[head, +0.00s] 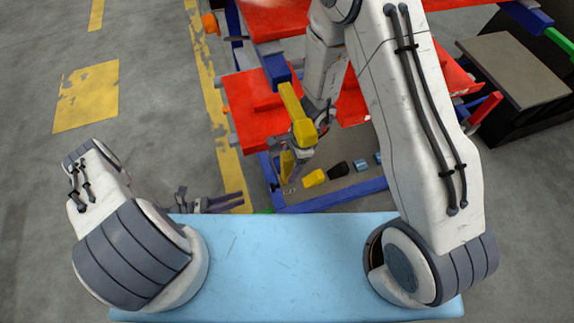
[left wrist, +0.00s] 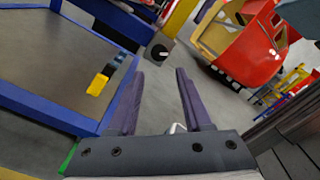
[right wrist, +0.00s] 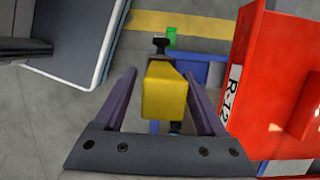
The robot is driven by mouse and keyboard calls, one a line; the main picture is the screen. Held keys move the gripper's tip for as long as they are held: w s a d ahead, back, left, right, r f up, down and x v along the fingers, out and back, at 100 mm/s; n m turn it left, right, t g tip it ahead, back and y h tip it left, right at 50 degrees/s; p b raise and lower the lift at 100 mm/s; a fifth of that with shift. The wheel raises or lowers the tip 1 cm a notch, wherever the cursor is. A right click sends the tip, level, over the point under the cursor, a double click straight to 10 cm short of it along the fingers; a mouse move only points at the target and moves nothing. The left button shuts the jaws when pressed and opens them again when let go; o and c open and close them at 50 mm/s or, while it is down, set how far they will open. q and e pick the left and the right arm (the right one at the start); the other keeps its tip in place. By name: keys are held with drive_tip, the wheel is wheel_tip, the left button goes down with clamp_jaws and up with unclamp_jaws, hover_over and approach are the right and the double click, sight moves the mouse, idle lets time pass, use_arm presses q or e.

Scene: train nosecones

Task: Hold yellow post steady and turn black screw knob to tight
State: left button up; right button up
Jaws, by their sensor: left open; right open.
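The yellow post (head: 295,108) slants down from a blue beam in the head view. In the right wrist view the end of the yellow post (right wrist: 164,96) lies between the two fingers of my right gripper (right wrist: 165,88), with gaps at both sides. That gripper is open. The black screw knob (right wrist: 161,43) shows beyond the post in that view. My left gripper (head: 240,201) is open and empty, low at the left beyond the light blue surface. It also shows in the left wrist view (left wrist: 160,85).
Red panels (head: 257,108) on a blue frame stand around the post. A yellow block (head: 315,178) and a black block (head: 338,170) lie on the frame's lower shelf. A dark bench (head: 515,70) stands at the right. The floor at the left is clear.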

sight(275, 187)
drive_tip(key=shift+f, duration=0.25)
clamp_jaws()
use_arm(q)
drive_tip(key=o, duration=0.3)
drive_tip(key=shift+a, duration=0.1)
drive_tip(key=shift+m, duration=0.8)
drive_tip(key=x, duration=1)
drive_tip(key=shift+w+d, duration=0.15)
drive_tip(key=shift+d, duration=0.15)
clamp_jaws()
